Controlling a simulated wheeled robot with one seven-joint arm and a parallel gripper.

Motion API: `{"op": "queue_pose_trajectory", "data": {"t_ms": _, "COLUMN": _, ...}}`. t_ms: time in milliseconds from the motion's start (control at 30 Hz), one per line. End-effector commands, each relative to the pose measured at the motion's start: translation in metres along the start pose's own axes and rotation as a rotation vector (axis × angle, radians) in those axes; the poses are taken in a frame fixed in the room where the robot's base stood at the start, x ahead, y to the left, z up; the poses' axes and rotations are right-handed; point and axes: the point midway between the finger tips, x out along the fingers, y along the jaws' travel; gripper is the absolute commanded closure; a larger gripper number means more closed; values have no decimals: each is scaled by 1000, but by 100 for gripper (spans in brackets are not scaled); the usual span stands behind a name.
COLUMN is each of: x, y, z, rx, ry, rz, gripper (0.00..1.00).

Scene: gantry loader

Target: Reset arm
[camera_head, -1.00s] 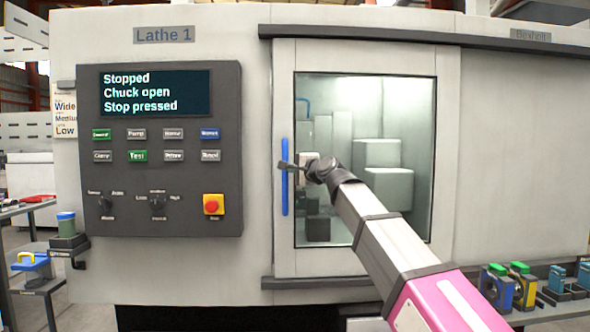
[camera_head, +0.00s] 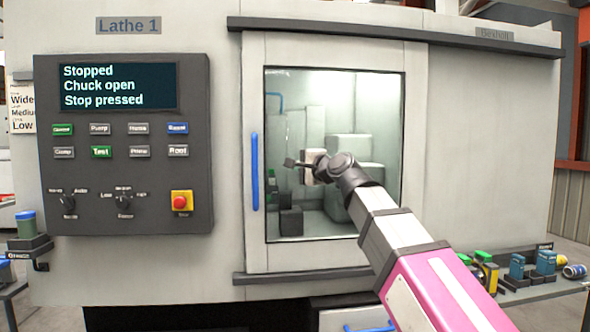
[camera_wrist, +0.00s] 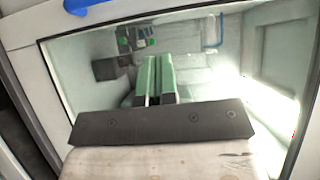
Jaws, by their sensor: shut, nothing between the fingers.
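My arm reaches up from the lower right in the head view, in front of the window of Lathe 1 (camera_head: 470,150). My gripper (camera_head: 289,163) is at its end, pointing left, in front of the window and to the right of the blue door handle (camera_head: 255,172). In the wrist view my gripper (camera_wrist: 155,62) shows two green fingers side by side, shut with nothing between them. Behind them the window (camera_wrist: 215,75) fills most of that view. I cannot tell the exact gap between the fingers and the glass.
The control panel (camera_head: 125,225) at left reads "Stopped, Chuck open, Stop pressed", with a red stop button (camera_head: 181,202). A green jar with a blue lid (camera_head: 26,224) stands on a left bracket. A shelf (camera_head: 540,290) at lower right carries several coloured items.

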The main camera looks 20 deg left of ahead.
Motion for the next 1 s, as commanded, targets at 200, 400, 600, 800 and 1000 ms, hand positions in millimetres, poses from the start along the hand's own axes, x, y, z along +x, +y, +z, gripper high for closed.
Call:
{"op": "queue_pose_trajectory", "data": {"t_ms": 200, "x": -4, "y": 2, "z": -2, "rx": -2, "ry": 2, "rz": 4, "gripper": 100}}
{"op": "queue_pose_trajectory", "data": {"t_ms": 400, "x": -9, "y": 50, "z": -36, "rx": -64, "ry": 42, "rz": 95, "gripper": 100}}
{"op": "queue_pose_trajectory", "data": {"t_ms": 600, "x": -31, "y": 143, "z": -100, "rx": -181, "ry": 101, "rz": 284, "gripper": 100}}
{"op": "queue_pose_trajectory", "data": {"t_ms": 800, "x": -69, "y": 236, "z": -157, "rx": -279, "ry": 130, "rz": 486, "gripper": 100}}
{"op": "queue_pose_trajectory", "data": {"t_ms": 1000, "x": -122, "y": 324, "z": -205, "rx": -351, "ry": 131, "rz": 690, "gripper": 100}}
